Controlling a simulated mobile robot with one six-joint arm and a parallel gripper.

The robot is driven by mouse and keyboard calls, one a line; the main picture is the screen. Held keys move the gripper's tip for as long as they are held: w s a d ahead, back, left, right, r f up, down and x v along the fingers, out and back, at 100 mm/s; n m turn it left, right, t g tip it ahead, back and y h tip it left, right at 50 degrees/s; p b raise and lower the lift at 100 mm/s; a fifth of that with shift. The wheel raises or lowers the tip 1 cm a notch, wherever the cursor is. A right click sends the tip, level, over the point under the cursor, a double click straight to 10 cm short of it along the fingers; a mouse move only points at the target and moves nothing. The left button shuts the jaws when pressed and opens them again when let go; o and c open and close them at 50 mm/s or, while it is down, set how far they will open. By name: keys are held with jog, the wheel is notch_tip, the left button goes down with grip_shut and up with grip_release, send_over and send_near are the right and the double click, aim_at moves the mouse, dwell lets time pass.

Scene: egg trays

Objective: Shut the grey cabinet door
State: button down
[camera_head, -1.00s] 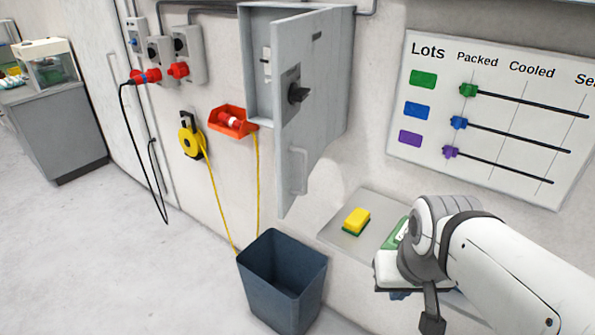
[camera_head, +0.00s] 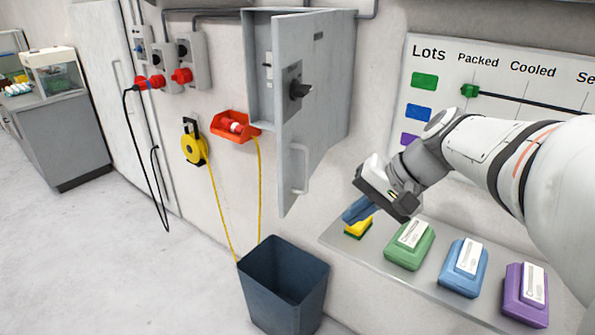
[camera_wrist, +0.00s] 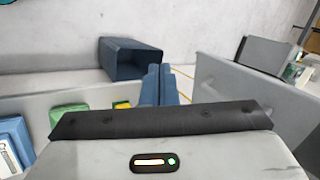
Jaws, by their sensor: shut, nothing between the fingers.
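The grey cabinet (camera_head: 262,75) is on the wall, and its grey door (camera_head: 325,100) stands open, swung out toward me. The door has a dark rotary knob (camera_head: 298,90) and a pale bar handle (camera_head: 300,168) near its lower free edge. My gripper (camera_head: 357,210) is shut and empty, to the right of the door's lower part and above the shelf, apart from the handle. In the wrist view its blue fingers (camera_wrist: 157,85) are together. A grey panel at the right of that view (camera_wrist: 245,95) looks like the door.
A shelf (camera_head: 340,238) below holds a yellow sponge (camera_head: 358,228) and green (camera_head: 408,250), blue (camera_head: 463,268) and purple (camera_head: 525,295) packs. A dark bin (camera_head: 285,285) stands below the door. An orange holder (camera_head: 236,128) and yellow cable reel (camera_head: 194,145) hang left.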

jog(key=w+r+y, duration=0.2)
jog(key=w, duration=0.2)
send_near(285, 210)
notch_tip(285, 210, down, 4)
jog(key=a, duration=0.1)
jog(key=a+p, duration=0.1)
jog(key=a, duration=0.1)
jog(key=shift+w+a+m+t+p, duration=0.3)
jog(key=shift+a+t+p, duration=0.05)
jog(key=shift+t, duration=0.05)
jog(key=shift+a, duration=0.15)
jog(key=shift+w+f, duration=0.1)
jog(key=shift+w, duration=0.05)
